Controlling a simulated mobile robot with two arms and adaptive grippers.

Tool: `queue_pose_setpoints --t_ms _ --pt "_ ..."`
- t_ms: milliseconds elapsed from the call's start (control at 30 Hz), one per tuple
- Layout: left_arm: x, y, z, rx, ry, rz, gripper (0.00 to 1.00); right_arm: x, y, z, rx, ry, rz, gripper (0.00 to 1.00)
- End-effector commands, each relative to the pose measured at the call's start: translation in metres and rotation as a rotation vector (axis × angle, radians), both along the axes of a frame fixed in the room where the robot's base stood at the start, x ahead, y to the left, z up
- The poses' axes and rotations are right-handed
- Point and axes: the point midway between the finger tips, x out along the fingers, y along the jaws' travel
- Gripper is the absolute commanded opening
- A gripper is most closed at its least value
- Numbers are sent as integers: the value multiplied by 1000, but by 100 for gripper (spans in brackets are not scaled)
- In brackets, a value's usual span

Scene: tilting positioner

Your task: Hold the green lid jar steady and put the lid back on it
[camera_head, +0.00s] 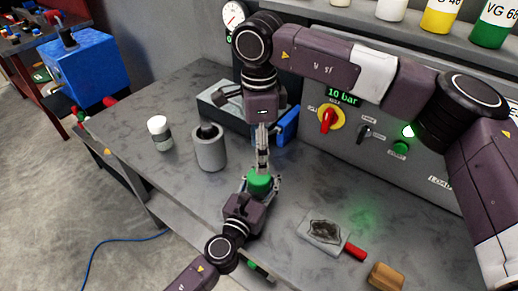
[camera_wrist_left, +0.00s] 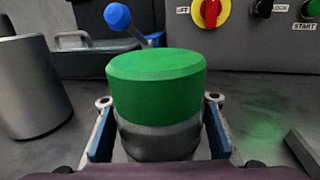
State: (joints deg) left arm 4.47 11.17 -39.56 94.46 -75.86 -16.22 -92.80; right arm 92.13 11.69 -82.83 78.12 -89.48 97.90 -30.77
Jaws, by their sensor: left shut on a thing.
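The jar (camera_wrist_left: 160,140) is a dark grey body held between the blue-padded fingers of my left gripper (camera_wrist_left: 158,143), which is shut on it. The green lid (camera_wrist_left: 157,88) sits on top of the jar and looks level; whether it is screwed tight I cannot tell. In the head view the green lid (camera_head: 260,184) shows at my left gripper, near the workbench's middle. My right gripper (camera_head: 262,170) points down, its fingertips appearing just above the lid in the head view. It does not show in the left wrist view. Its finger gap is not clear, seen narrow.
On the grey workbench (camera_head: 180,105) stand a grey cylinder (camera_head: 210,150) and a white-capped jar (camera_head: 160,133), left of the grippers. A blue-handled vise (camera_head: 225,103) and a control panel (camera_head: 350,150) are behind.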

Motion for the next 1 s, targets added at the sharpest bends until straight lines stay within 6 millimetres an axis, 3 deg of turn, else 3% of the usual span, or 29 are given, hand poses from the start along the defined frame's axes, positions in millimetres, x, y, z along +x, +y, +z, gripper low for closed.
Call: queue_pose_setpoints --t_ms 467,1000 --pt "0 0 0 0 -1 0 0 0 0 -2 0 1 30 58" --pt "0 0 0 0 -1 0 0 0 0 -72 0 2 27 58"
